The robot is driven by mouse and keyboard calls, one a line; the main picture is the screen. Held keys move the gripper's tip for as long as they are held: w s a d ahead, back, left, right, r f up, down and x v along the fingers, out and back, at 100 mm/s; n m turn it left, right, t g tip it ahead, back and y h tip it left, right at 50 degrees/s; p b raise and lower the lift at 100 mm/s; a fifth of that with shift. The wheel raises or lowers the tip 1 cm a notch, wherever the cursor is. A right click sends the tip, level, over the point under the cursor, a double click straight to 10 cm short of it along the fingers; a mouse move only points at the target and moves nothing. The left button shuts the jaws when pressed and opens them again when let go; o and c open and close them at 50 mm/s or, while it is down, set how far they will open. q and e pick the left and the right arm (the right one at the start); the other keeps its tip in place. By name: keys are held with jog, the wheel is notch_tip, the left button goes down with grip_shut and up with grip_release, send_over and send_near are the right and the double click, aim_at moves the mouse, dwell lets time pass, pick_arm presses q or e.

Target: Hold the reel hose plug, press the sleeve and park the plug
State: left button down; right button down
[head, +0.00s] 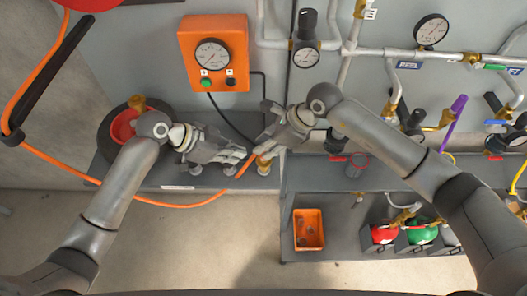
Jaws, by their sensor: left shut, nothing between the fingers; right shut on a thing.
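The orange reel hose (172,205) loops below the grey shelf and rises to the two grippers near the middle. My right gripper (258,150) is shut on the reel hose plug at the hose's end; the fingers mostly hide the plug. My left gripper (242,154) is shut and empty, just left of the right one and close to the hose end. A brass-coloured fitting (263,163) shows just below the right fingers, above the shelf; whether it touches the plug I cannot tell. The sleeve cannot be made out.
An orange gauge box (213,52) hangs on the wall above the grippers. A red and black reel (122,125) stands at the left. Pipes, valves and gauges (431,30) fill the right wall. An orange tray (309,230) lies on the lower right shelf. The floor in front is clear.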

jog(key=c, duration=1.2)
grip_release()
jog(key=shift+d, duration=0.1)
jog(key=v, duration=1.2)
